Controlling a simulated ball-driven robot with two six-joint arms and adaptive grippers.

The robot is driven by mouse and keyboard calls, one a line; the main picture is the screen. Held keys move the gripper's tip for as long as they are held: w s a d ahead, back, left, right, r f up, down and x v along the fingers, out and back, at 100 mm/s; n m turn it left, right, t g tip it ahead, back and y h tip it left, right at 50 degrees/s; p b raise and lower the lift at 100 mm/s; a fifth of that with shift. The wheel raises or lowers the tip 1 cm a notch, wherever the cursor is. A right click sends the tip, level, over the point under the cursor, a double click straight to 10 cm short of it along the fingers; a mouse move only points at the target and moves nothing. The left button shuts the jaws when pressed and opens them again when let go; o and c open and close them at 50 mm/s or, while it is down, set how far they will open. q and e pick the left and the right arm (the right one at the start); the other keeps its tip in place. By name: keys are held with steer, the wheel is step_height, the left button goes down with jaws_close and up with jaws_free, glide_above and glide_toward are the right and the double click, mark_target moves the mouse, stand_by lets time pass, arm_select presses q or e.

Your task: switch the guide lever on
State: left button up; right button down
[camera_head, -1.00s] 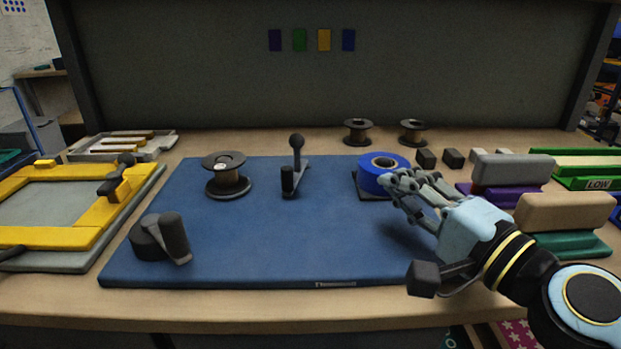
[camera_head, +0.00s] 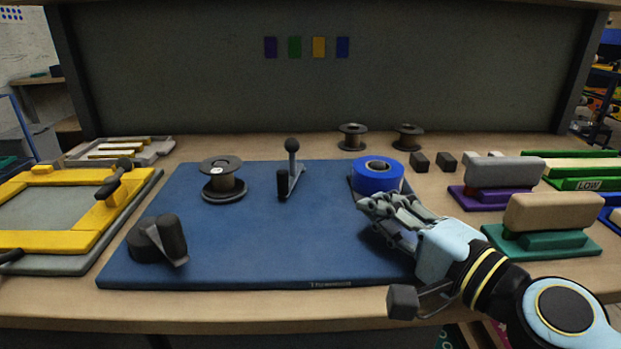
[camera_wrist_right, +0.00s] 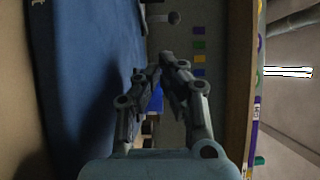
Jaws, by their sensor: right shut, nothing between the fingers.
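My left gripper is not in view.
A blue tape roll (camera_head: 377,177) sits just behind my right fingertips. A black spool (camera_head: 222,182) stands left of the lever, and a black clamp-like part (camera_head: 158,240) at the mat's front left. A yellow frame (camera_head: 80,225) lies further left. The mat's middle is clear.

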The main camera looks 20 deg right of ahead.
steer(key=p, duration=0.2)
glide_toward(291, 161)
steer(key=shift+w+a, duration=0.5)
steer(key=shift+w, duration=0.3)
steer(key=shift+w+a, duration=0.25)
steer(key=shift+a, duration=0.15)
